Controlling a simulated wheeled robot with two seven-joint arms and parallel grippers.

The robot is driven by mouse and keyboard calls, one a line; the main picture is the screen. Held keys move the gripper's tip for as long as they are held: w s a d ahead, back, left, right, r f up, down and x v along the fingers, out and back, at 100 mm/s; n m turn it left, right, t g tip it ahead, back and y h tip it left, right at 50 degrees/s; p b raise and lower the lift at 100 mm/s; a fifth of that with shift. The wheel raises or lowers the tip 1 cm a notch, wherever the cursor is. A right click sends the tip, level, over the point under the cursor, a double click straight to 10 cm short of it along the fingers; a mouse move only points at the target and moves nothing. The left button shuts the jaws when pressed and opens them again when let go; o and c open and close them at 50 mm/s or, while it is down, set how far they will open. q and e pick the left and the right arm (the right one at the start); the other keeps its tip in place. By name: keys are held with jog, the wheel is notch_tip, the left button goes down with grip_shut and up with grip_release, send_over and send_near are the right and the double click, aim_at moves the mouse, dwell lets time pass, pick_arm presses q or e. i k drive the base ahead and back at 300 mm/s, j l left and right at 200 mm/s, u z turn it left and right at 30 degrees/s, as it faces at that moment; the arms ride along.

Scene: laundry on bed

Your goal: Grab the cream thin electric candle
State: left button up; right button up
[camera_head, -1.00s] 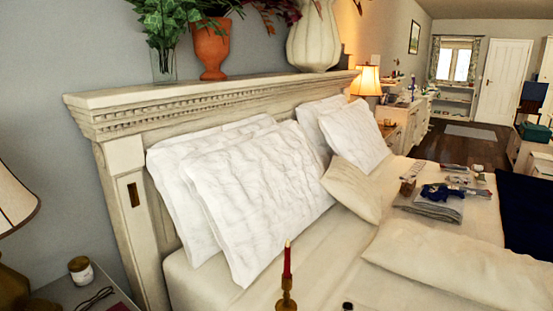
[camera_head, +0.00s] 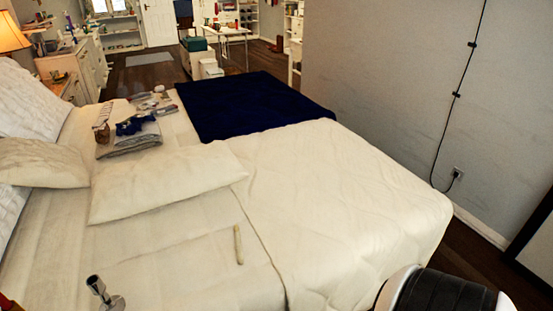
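A thin cream stick, which looks like the cream electric candle (camera_head: 238,245), lies on the cream sheet of the bed (camera_head: 170,262). It is in the lower middle of the head view, near the edge of the cream quilt. It lies apart from the other objects, with its long side running away from me. Neither of my grippers shows in the head view.
A silver candle holder (camera_head: 104,292) is at the lower left, and a red thing (camera_head: 8,303) shows at the corner. Pillows (camera_head: 165,180), folded clothes (camera_head: 135,140) and a navy blanket (camera_head: 245,105) lie beyond. The sheet around the candle is clear.

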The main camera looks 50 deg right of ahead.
aim_at(240, 252)
jog(key=z, duration=1.15)
jog(key=k+j+u, duration=0.15)
jog(key=j+u, duration=0.2)
